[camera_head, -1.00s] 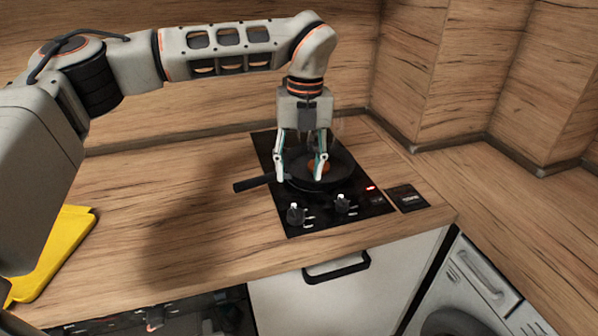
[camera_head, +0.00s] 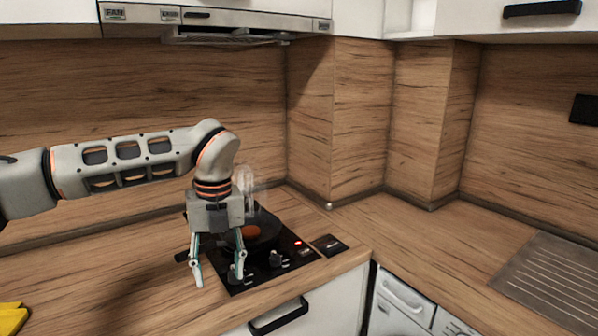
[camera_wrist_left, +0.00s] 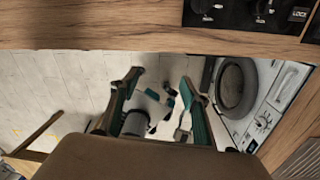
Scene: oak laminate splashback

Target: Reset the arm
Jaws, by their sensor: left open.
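My left gripper (camera_head: 218,279) is open and empty, with its fingers pointing down. In the head view it hides part of the pan and the black hob. The wrist view shows its spread fingers (camera_wrist_left: 160,80) with the floor far below between them, out past the counter's front edge. The dark pan (camera_head: 268,236) sits on the hob (camera_head: 305,258) behind the gripper, with a round orange-brown item (camera_head: 251,232) in it. My right gripper is not seen.
Faint steam (camera_head: 249,180) rises by the wrist. A range hood (camera_head: 215,18) hangs above at the back. A yellow item (camera_head: 12,316) lies at left. The right counter is clear up to a ribbed drainer (camera_head: 550,280). A washing machine (camera_wrist_left: 235,90) stands below the counter.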

